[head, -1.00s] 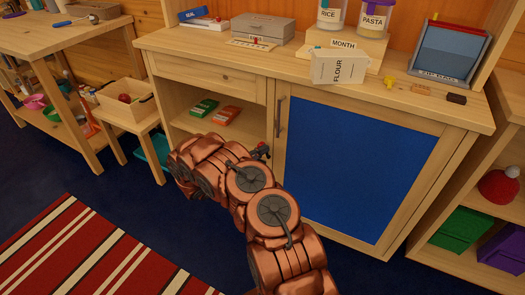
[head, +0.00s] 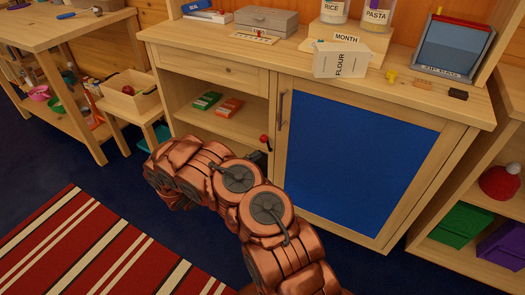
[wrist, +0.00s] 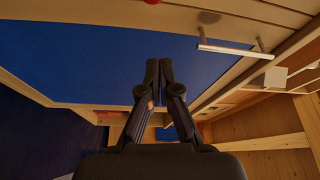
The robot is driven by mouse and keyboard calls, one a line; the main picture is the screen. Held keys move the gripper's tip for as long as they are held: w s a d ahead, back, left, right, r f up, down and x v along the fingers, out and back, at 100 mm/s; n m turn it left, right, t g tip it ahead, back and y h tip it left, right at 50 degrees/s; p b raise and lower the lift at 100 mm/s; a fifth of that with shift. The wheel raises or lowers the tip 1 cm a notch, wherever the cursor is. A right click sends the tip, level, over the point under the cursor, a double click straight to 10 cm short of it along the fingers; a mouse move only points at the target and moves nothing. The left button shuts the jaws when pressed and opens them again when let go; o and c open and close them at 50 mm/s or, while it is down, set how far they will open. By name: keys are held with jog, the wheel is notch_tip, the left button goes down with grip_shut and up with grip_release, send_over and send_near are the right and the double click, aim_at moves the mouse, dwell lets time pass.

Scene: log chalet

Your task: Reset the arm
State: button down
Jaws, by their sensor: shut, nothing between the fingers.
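My gripper (wrist: 160,68) shows in the wrist view with its two dark fingers together and nothing between them. The blue panel of the cabinet door (wrist: 120,58) lies beyond the fingers, and the door's metal handle (wrist: 228,48) is to their upper right. In the head view my copper-coloured arm is bent in front of the cabinet (head: 225,145), low in the picture. The blue door (head: 355,170) looks shut.
A flour box (head: 340,62) stands at the counter's front edge. A small red knob (head: 264,139) shows beside the arm. Green (head: 207,100) and orange (head: 229,107) boxes lie on the open shelf. A stool with a wooden box (head: 130,100) stands left. Dark floor is clear beside the striped rug (head: 80,250).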

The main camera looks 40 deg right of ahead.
jog(key=shift+a, duration=0.35)
dwell(0.4)
jog(key=s+a+r+m+g+y, duration=0.3)
jog(key=s+r+m+g+y, duration=0.45)
jog(key=s+r+m, duration=1.25)
jog(key=s+a+m+t+y, duration=0.2)
jog(key=s+a+m+y, duration=0.3)
jog(key=a, duration=0.3)
jog(key=s+a+m+t+y, duration=0.1)
jog(key=s+a+m+y, duration=0.2)
jog(key=s+a+m, duration=0.35)
jog(key=s+a+m+t+y, duration=0.2)
jog(key=s+a+m+y, duration=0.15)
jog(key=a+m, duration=0.45)
notch_tip(320, 180, up, 21)
jog(key=a+n+t+p, duration=0.1)
jog(key=p, duration=1.8)
jog(key=shift+s+a+n, duration=0.15)
jog(key=shift+a+n, duration=0.2)
